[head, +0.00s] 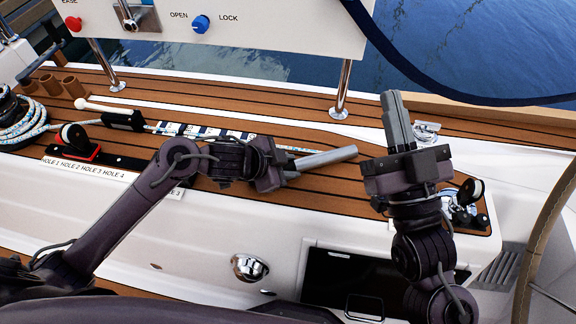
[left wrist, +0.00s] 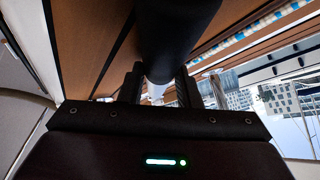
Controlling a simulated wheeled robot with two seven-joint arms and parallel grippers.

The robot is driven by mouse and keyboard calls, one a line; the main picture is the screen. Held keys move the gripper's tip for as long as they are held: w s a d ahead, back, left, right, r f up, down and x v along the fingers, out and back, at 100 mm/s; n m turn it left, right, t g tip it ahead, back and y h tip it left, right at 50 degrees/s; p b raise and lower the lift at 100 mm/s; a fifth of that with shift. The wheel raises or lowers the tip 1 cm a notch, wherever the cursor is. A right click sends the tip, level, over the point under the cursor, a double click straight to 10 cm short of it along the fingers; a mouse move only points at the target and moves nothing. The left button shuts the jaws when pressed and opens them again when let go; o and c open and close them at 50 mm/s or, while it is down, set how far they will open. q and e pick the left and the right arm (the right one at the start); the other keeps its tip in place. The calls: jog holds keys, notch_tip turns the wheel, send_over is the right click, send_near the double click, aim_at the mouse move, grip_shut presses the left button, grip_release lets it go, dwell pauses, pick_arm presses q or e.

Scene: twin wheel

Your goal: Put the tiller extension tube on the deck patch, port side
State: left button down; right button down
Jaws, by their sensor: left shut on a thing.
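My left gripper (head: 290,170) is shut on a grey tube (head: 328,158), which I take for the tiller extension tube. It sticks out to the right above the teak deck in the head view. In the left wrist view the tube (left wrist: 175,35) is a dark cylinder between the fingers, and its far part is out of frame. I cannot tell if it touches the deck. My right gripper (head: 397,120) is raised at the right, fingers side by side, holding nothing visible. A blue and white strip (head: 205,132) lies behind my left gripper; I cannot tell which area is the deck patch.
A white panel (head: 270,25) on metal posts stands behind the deck. A white-and-black rod (head: 100,108), a rope winch (head: 12,115) and a labelled hole strip (head: 80,167) are at left. A steering wheel (head: 545,240) is at right. Teak right of the tube is bare.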

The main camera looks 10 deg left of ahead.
pick_arm(q)
jog(key=shift+f, duration=0.1)
pick_arm(e)
jog(key=shift+s+r, duration=0.15)
jog(key=shift+r, duration=0.2)
pick_arm(q)
jog(key=c, duration=1.3)
grip_release()
jog(key=shift+c, duration=0.2)
pick_arm(e)
jog(key=shift+d, duration=0.1)
